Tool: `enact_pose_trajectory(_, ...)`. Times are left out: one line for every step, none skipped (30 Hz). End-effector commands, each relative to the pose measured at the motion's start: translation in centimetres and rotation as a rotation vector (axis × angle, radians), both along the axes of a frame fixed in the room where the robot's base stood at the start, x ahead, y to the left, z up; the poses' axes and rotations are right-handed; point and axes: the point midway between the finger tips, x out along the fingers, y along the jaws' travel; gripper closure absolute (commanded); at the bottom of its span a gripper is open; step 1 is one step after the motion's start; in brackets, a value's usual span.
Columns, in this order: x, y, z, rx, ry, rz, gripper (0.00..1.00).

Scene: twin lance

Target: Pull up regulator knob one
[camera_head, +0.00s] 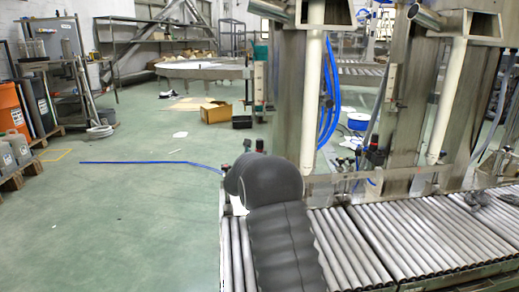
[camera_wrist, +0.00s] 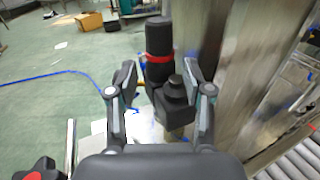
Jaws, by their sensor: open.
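In the wrist view a black regulator knob (camera_wrist: 159,36) stands upright, with a red ring below it and a black regulator body (camera_wrist: 176,100) underneath. My gripper (camera_wrist: 160,80) is open, with one finger on each side of the regulator in the picture. The fingers look apart from it, and nothing is held. Whether the knob lies between the fingertips in depth, I cannot tell. In the head view the top of a black and red regulator (camera_head: 259,146) shows just behind my arm, which hides my gripper. A second dark regulator (camera_head: 375,154) stands further right by a steel post.
Steel posts (camera_head: 293,100) rise close to the right of the regulator. Roller conveyors (camera_head: 425,235) run to the right below. A blue hose (camera_head: 145,162) reaches left over open green floor. A red and black part (camera_wrist: 40,170) is at the wrist view's lower left.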

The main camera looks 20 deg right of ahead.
Motion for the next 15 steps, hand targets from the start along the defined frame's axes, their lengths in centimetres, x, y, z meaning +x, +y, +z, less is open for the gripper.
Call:
enact_pose_trajectory(0.8, -0.7, 0.0, 0.001, 0.001, -0.001, 0.49)
enact_pose_trajectory(1.2, -1.0, 0.0, -0.001, 0.001, -0.001, 0.49)
enact_pose_trajectory(1.7, -1.4, 0.0, -0.001, 0.001, -0.001, 0.49)
enact_pose_trajectory(2.1, -1.7, 0.0, 0.000, 0.000, -0.001, 0.49)
enact_pose_trajectory(2.4, -2.0, 0.0, 0.001, 0.001, -0.001, 0.49)
enact_pose_trajectory(2.9, -2.4, 0.0, 0.000, 0.000, -0.001, 0.49)
enact_pose_trajectory(3.2, -2.6, 0.0, -0.001, 0.000, 0.000, 0.49)
enact_pose_trajectory(3.5, -2.8, 0.0, -0.002, 0.001, 0.000, 0.49)
enact_pose_trajectory(3.8, -3.0, 0.0, -0.001, 0.002, 0.001, 0.49)
enact_pose_trajectory(4.1, -3.2, 0.0, 0.000, 0.001, 0.001, 0.49)
enact_pose_trajectory(4.3, -3.4, 0.1, -0.001, 0.001, 0.001, 0.49)
enact_pose_trajectory(4.5, -3.6, 0.0, -0.001, 0.001, 0.000, 0.49)
enact_pose_trajectory(4.6, -3.7, 0.0, -0.001, 0.001, 0.000, 0.49)
enact_pose_trajectory(4.8, -3.8, 0.0, -0.001, 0.001, 0.000, 0.49)
enact_pose_trajectory(4.9, -4.0, 0.0, -0.001, 0.001, 0.000, 0.49)
